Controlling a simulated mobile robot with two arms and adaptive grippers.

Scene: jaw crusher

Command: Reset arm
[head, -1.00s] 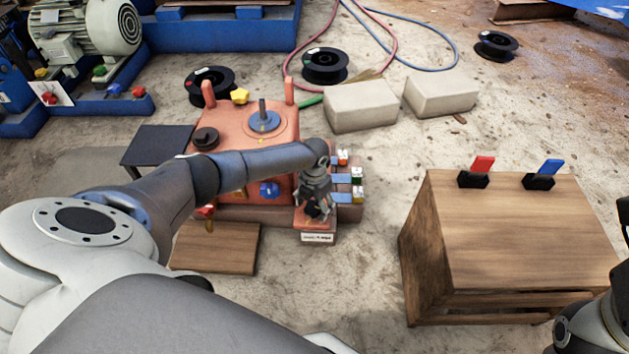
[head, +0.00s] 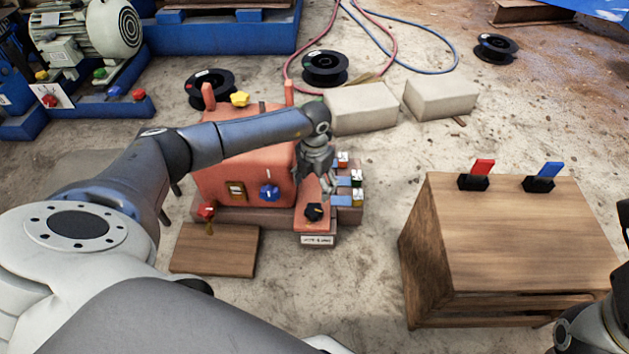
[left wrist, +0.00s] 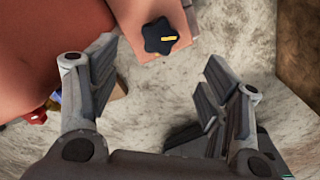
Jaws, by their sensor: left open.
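My left arm reaches across the orange-red machine (head: 232,180) in the head view. My left gripper (head: 325,188) hangs above the right front part of the machine, pointing down. A black star-shaped knob (head: 314,212) sits on a small orange panel just below the fingers. In the left wrist view the two fingers (left wrist: 160,100) are spread apart with nothing between them, and the black knob (left wrist: 160,36) with a yellow mark lies beyond them, apart from both. Part of my right arm shows at the right edge of the head view; its gripper is not seen.
A wooden crate table (head: 530,235) with a red and a blue lever stands at the right. A wooden board (head: 215,249) lies in front of the machine. Two pale blocks (head: 362,107) (head: 440,97) and several black spools lie behind. Bare floor separates machine and crate.

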